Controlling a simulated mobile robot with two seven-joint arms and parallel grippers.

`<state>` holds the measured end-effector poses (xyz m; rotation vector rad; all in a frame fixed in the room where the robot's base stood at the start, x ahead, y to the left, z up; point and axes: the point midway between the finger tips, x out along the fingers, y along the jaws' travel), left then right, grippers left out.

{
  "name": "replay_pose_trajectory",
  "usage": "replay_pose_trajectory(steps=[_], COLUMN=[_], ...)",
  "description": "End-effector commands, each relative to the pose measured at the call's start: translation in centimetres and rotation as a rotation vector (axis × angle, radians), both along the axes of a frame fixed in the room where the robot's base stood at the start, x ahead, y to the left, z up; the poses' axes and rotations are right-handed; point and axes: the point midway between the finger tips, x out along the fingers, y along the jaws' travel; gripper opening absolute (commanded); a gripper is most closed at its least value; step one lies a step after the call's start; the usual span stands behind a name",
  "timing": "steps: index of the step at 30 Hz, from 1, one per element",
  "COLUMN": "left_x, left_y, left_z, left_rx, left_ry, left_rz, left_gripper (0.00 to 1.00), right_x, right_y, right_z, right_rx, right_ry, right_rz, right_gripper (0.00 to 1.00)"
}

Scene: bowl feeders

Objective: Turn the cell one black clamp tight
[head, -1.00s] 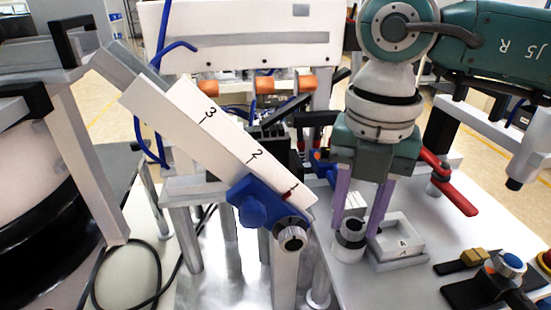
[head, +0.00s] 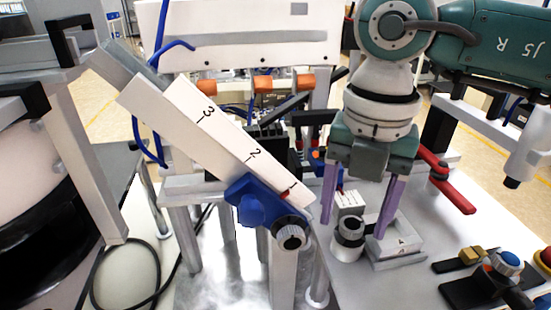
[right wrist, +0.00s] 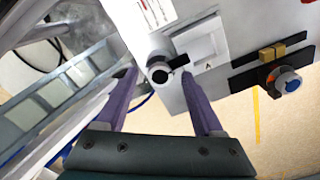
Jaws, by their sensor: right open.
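A small grey cylinder with a black band and a black lever on top, which I take as the black clamp (head: 349,232), stands on the light table. It also shows in the right wrist view (right wrist: 160,73), with its lever pointing right. My right gripper (head: 354,230) is open. Its two purple fingers point down on either side of the clamp, and they appear apart from it. In the right wrist view the gripper (right wrist: 161,78) has the clamp between its fingertips. My left gripper is not in view.
A square tray marked A (head: 398,246) stands close right of the clamp. A sloped chute numbered 1 to 3 (head: 217,135), with a blue bracket (head: 250,203) and black knob (head: 291,234), rises on the left. Red levers (head: 452,194) stand behind.

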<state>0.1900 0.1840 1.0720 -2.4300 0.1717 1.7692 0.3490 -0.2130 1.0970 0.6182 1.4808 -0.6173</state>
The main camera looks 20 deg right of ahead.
Motion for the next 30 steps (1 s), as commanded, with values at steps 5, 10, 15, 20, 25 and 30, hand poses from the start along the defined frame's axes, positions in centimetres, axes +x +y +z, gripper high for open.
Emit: replay_pose_trajectory(steps=[5,10,15,20,25,30], left_x=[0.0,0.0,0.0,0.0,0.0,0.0], left_y=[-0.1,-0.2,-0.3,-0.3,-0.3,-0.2], left_z=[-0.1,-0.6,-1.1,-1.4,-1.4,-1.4], left_rx=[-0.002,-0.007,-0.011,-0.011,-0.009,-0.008], left_ry=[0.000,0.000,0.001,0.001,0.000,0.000], left_rz=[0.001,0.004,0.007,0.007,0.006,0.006], left_gripper=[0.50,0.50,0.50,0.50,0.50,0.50], right_x=[0.1,0.2,0.1,0.1,0.0,0.0], right_y=[0.0,0.0,0.0,0.0,0.0,0.0], right_z=[0.6,3.4,6.9,9.1,10.0,10.0], right_rx=[0.000,0.001,0.001,0.001,0.000,0.000], right_ry=[-0.001,-0.006,-0.006,-0.004,-0.001,0.000], right_rz=[0.000,0.001,0.001,0.000,0.000,0.000], right_gripper=[0.69,0.69,0.69,0.69,0.69,0.69])
